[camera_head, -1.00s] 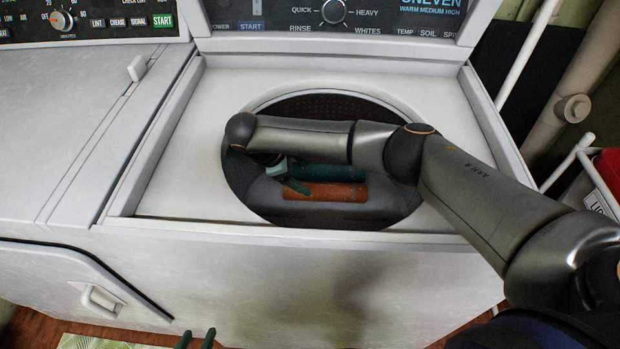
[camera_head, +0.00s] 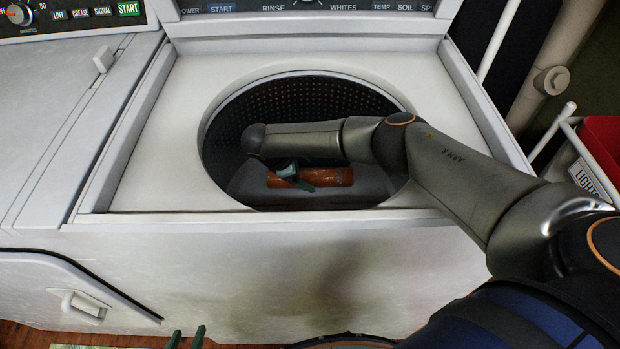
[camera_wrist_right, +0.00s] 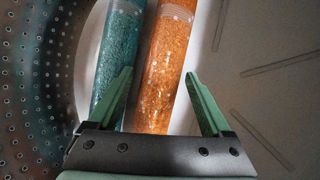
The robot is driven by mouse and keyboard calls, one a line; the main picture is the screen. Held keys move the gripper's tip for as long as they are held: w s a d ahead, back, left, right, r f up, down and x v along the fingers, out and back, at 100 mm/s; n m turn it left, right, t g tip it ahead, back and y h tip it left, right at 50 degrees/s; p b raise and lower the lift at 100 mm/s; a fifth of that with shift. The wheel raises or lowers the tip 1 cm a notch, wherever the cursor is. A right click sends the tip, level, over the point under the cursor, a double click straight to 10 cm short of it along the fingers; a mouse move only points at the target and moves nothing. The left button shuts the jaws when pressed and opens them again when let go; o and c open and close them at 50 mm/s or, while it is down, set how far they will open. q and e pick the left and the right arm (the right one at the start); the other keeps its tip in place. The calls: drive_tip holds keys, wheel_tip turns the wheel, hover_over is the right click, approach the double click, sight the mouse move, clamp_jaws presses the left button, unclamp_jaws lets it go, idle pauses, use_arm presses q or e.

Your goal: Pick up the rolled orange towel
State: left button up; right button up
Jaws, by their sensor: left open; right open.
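The rolled orange towel (camera_head: 330,177) lies in the drum of the open top-loading washer. In the right wrist view the orange towel (camera_wrist_right: 167,65) runs lengthwise between my right gripper's fingers. My right gripper (camera_wrist_right: 160,72) is open, with the left finger over the neighbouring teal towel (camera_wrist_right: 117,45) and the right finger beside the orange one. Whether the fingers touch the towel I cannot tell. In the head view my right gripper (camera_head: 292,177) is at the orange towel's left end, partly hidden by my arm. My left gripper (camera_head: 187,338) is open and empty at the bottom edge, outside the washer.
The washer's white top (camera_head: 150,160) surrounds the round opening, and my right arm reaches in over its right side. The perforated drum wall (camera_wrist_right: 35,80) is close on the left in the wrist view. A rack with a red bin (camera_head: 603,145) stands at the right.

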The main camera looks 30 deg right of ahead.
drive_tip(key=shift+d+f, duration=0.3)
drive_tip(key=shift+f, duration=0.2)
drive_tip(key=shift+w, duration=0.1)
drive_tip(key=c, duration=1.1)
drive_tip(key=shift+r, duration=0.1)
